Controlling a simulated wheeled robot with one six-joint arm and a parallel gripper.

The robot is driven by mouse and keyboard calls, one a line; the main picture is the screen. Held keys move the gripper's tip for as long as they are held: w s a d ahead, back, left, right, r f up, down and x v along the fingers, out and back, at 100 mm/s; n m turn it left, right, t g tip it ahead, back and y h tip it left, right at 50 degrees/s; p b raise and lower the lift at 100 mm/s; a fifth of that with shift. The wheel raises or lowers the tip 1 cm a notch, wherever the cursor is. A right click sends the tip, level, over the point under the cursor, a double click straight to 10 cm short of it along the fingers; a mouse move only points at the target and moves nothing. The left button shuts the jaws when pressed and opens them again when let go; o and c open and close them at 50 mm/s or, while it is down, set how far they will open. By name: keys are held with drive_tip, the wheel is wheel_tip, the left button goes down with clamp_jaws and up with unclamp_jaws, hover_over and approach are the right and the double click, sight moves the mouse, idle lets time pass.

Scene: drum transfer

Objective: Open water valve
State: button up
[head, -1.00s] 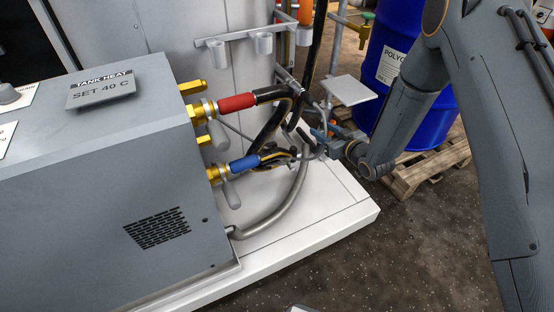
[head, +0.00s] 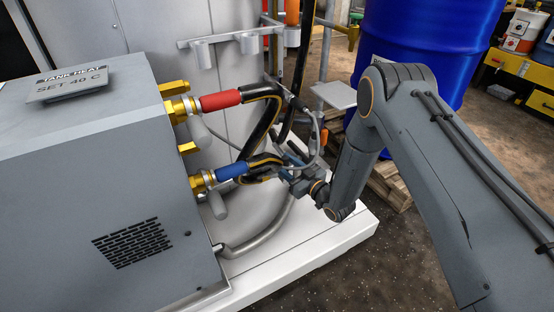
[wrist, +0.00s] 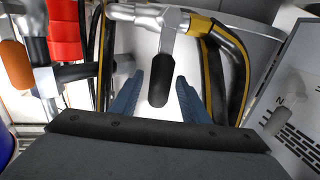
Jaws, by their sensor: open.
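A lever with a black grip (wrist: 158,88) hangs from a metal pipe fitting (wrist: 140,14) in the wrist view. My gripper (wrist: 161,80) is open, with its two blue-grey fingers on either side of the black grip. I cannot tell whether either finger touches it. In the head view my gripper (head: 288,166) is beside the black and yellow hoses, right of the blue hose sleeve (head: 231,172). The lever is hidden there by the hoses and gripper. A red hose sleeve (head: 220,101) and brass fittings (head: 177,108) with grey handles are on the grey heater unit.
Black hoses with yellow stripes (wrist: 233,70) run close to the right of my gripper. Red and orange parts (wrist: 64,32) are on the left of the wrist view. A blue drum (head: 425,45) on a pallet stands behind my arm. A small grey plate (head: 333,95) is above the gripper.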

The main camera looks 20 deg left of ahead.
drive_tip(key=shift+b+x, duration=0.35)
drive_tip(key=shift+x, duration=1.45)
clamp_jaws()
drive_tip(key=shift+r, duration=0.1)
